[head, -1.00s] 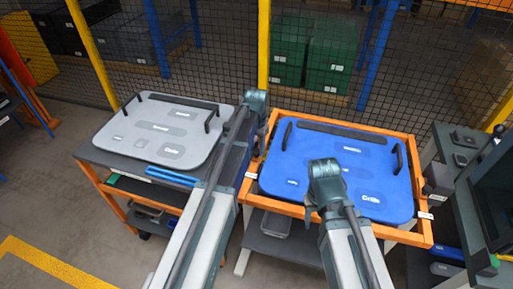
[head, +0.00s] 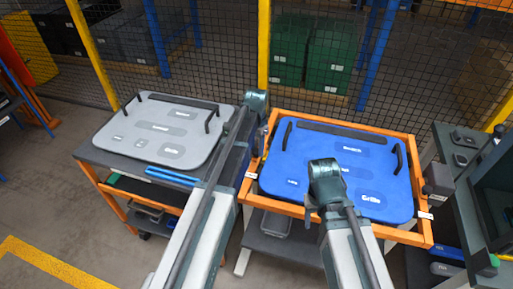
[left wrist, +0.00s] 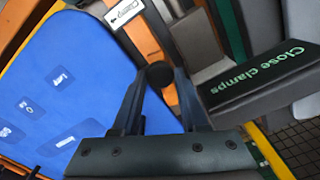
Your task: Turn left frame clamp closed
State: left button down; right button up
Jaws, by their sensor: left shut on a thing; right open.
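The orange frame (head: 284,209) holds a blue panel (head: 310,170) marked "Grille"; the panel also shows in the left wrist view (left wrist: 75,75). My left gripper (head: 263,140) is at the frame's left side. In the left wrist view, my left gripper (left wrist: 158,82) is shut on the dark round knob of the left clamp (left wrist: 159,74), beside the orange frame edge and a white "Clamp" label (left wrist: 123,12). The rest of the clamp is mostly hidden by the fingers. My right gripper (head: 314,208) is open and empty above the panel's front part.
A grey panel (head: 125,125) with black handles lies on a cart at the left, with a blue bar (head: 172,176) at its front edge. A black box reading "Close clamps" (left wrist: 270,78) is close to my left gripper. A mesh fence stands behind. A workstation is at the right.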

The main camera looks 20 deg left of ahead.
pick_arm(q)
jog(key=m, duration=0.4)
jog(key=shift+m, duration=0.3)
jog(key=m, duration=0.3)
jog(key=shift+m, duration=0.4)
jog(key=m, duration=0.3)
jog(key=shift+m, duration=2)
jog(key=shift+c, duration=2.2)
grip_release()
jog(key=shift+r, duration=0.15)
